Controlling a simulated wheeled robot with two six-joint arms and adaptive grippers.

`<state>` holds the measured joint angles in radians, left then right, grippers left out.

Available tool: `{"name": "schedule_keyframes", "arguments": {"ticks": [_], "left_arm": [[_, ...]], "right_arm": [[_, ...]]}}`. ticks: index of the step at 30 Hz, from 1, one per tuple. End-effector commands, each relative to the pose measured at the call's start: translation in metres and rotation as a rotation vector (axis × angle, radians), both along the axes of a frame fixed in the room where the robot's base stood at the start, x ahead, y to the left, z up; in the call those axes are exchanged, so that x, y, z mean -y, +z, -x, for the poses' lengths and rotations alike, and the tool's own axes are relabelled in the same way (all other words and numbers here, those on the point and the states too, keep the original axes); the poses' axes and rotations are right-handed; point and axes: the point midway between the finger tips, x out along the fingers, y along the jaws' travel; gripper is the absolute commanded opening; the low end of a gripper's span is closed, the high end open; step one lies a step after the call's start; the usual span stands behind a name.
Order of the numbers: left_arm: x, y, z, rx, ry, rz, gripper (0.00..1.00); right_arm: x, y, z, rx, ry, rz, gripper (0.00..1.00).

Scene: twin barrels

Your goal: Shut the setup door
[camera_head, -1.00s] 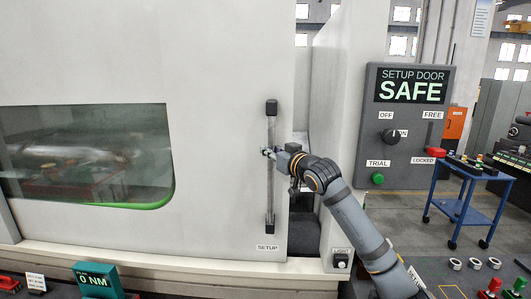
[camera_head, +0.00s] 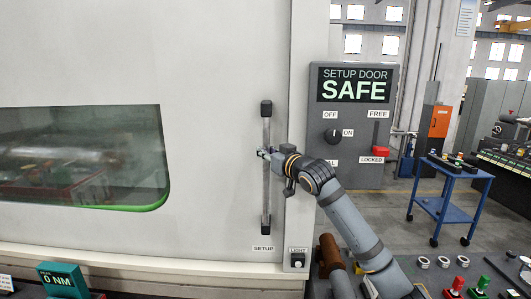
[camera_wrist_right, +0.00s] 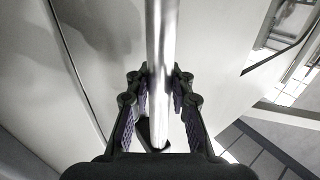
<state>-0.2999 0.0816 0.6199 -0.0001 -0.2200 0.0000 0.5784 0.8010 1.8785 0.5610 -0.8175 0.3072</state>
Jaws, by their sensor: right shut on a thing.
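The setup door (camera_head: 215,100) is a large pale panel with a green-edged window (camera_head: 80,160) and a SETUP label. Its upright metal bar handle (camera_head: 266,200) has black end mounts. My right gripper (camera_head: 266,154) is at the handle's middle, shut around the bar. In the right wrist view the bar (camera_wrist_right: 160,60) runs between the two fingers of my right gripper (camera_wrist_right: 160,105). The door's right edge meets the frame post (camera_head: 301,120), with no dark gap showing between them. My left gripper is not in view.
A grey control panel (camera_head: 352,125) right of the door reads SETUP DOOR SAFE, with a knob and a red slider (camera_head: 380,151) at LOCKED. A light switch (camera_head: 297,260) is low on the post. A blue cart (camera_head: 450,190) stands at right.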

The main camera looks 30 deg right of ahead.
Motion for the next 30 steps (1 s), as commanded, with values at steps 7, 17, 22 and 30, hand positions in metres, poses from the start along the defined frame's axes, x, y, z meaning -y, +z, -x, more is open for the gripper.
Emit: {"name": "schedule_keyframes", "arguments": {"ticks": [7, 17, 22, 30], "left_arm": [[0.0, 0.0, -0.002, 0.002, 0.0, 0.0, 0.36], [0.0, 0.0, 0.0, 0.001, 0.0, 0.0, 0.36], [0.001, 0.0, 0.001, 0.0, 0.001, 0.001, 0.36], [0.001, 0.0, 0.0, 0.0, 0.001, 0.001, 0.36]], "right_arm": [[0.001, -0.004, 0.0, -0.011, -0.003, 0.001, 0.36], [0.001, -0.001, 0.0, -0.005, -0.002, 0.001, 0.44], [0.001, 0.019, 0.0, 0.001, -0.002, -0.002, 0.44], [0.002, 0.078, 0.001, 0.0, -0.001, -0.003, 0.44]]}}
